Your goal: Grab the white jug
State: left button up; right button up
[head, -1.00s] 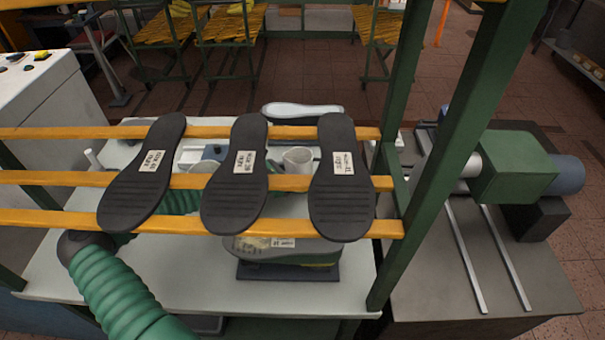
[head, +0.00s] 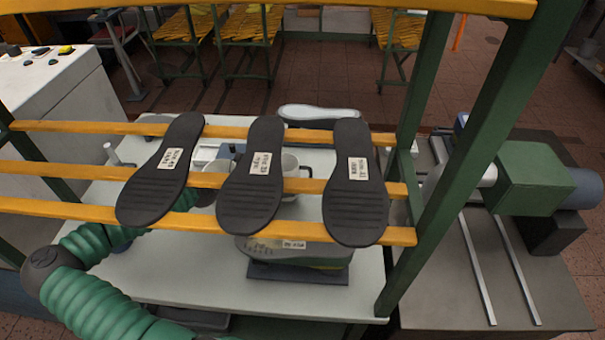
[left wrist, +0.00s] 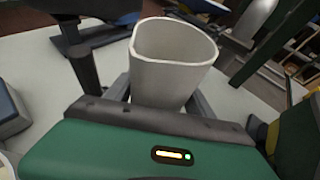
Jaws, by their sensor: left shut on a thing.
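The white jug (left wrist: 172,65) stands upright in the left wrist view, its open rim facing up. My left gripper (left wrist: 160,98) is shut on it, with one grey finger at each side. In the head view a white vessel (head: 290,164) shows between the middle and right soles, partly covered by the middle sole. It appears to be the same jug. My left arm's green sleeve comes in at the lower left, but its gripper is hidden behind the rack and soles. Whether the jug touches the table is unclear. My right gripper is not in view.
A rack with yellow bars (head: 90,170) and green posts stands over the white table (head: 190,275). Three dark soles (head: 354,205) lie on its bars. A shoe last on a dark base (head: 297,272) stands in front.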

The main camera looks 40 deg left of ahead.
pick_arm(q)
jog(key=s+a, duration=0.1)
jog(key=s, duration=0.1)
jog(key=s+a, duration=0.1)
jog(key=s, duration=0.2)
jog(key=s+a, duration=0.1)
jog(key=s, duration=0.2)
jog(key=shift+s+a, duration=0.15)
jog(key=shift+a, duration=0.05)
jog(key=shift+r+p, duration=0.15)
jog(key=shift+p, duration=0.15)
